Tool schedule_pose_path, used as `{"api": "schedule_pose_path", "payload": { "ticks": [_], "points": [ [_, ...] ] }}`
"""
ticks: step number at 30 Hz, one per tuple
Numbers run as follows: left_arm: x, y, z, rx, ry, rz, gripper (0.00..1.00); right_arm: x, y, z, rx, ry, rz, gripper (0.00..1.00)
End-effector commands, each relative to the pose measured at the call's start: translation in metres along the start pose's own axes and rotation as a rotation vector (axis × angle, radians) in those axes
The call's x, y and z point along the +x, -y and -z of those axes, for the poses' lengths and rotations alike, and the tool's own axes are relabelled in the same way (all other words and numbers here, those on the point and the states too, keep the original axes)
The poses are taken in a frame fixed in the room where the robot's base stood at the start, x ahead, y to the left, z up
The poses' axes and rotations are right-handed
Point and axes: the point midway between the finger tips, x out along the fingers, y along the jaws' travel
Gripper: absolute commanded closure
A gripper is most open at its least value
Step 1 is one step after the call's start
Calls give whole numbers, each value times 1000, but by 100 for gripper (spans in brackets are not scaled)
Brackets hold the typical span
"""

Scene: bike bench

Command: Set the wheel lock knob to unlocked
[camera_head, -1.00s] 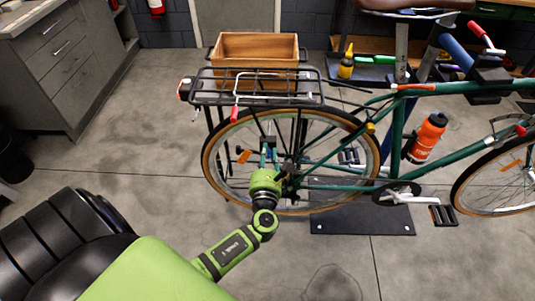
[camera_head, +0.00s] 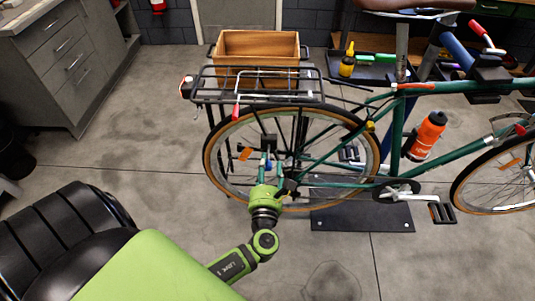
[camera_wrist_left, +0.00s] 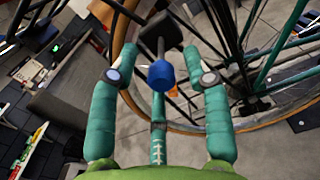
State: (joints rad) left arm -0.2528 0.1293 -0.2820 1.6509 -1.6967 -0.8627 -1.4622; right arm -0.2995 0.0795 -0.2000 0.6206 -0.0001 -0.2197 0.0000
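A blue knob (camera_wrist_left: 161,75) on a short dark stem extends from a black block (camera_wrist_left: 160,33) in the left wrist view. I take it to be the wheel lock knob. In the head view the black block (camera_head: 268,142) and the blue knob (camera_head: 267,163) show in front of the rear wheel. My left gripper (camera_head: 267,169) is at the knob. In the left wrist view its teal fingers (camera_wrist_left: 163,86) are spread, with the knob between and just beyond their tips; contact is not visible. The knob's setting cannot be read. My right gripper is out of view.
The bike's rear wheel (camera_head: 211,160) and rack (camera_head: 208,98) stand close around the left gripper. A red-tipped lever (camera_head: 236,111) hangs from the rack. The floor at the front is clear.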

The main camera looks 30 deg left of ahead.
Motion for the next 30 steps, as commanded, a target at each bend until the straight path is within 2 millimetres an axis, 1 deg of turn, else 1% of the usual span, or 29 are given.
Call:
{"api": "schedule_pose_path", "payload": {
  "ticks": [7,11,14,21,24,27,30],
  "points": [
    [-1,0,1,1,-3,0,51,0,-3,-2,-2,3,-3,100],
    [-12,0,2,1,-5,1,51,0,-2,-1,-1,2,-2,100],
    [-30,0,2,0,-6,2,51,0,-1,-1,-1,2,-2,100],
    [-82,0,2,1,-5,1,51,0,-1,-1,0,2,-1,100],
    [-99,0,1,1,-4,0,51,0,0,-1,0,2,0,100],
    [-112,0,1,0,-3,1,51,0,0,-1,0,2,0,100],
    [-119,0,0,0,-1,-1,51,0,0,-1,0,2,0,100]
  ]
}}
